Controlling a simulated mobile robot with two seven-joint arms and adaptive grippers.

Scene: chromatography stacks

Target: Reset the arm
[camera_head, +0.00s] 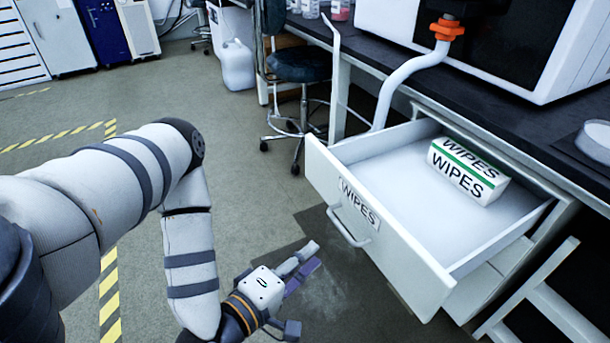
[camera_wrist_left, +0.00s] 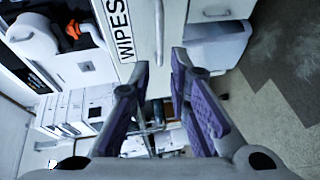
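My left arm comes in from the left in the head view, and its gripper (camera_head: 303,267) hangs over the floor in front of the open drawer (camera_head: 382,228). The gripper is apart from the drawer's handle (camera_head: 347,228). In the left wrist view the two purple-padded fingers of my left gripper (camera_wrist_left: 160,75) stand apart with nothing between them. The drawer front with its WIPES label (camera_wrist_left: 122,30) shows beyond them. A white and green WIPES box (camera_head: 468,172) lies inside the drawer. My right gripper is in neither view.
The dark bench top (camera_head: 400,75) carries a large white instrument (camera_head: 480,45) and a white hose (camera_head: 410,72). A dark stool (camera_head: 300,66) and a white jug (camera_head: 237,66) stand behind. The floor left of the drawer is free.

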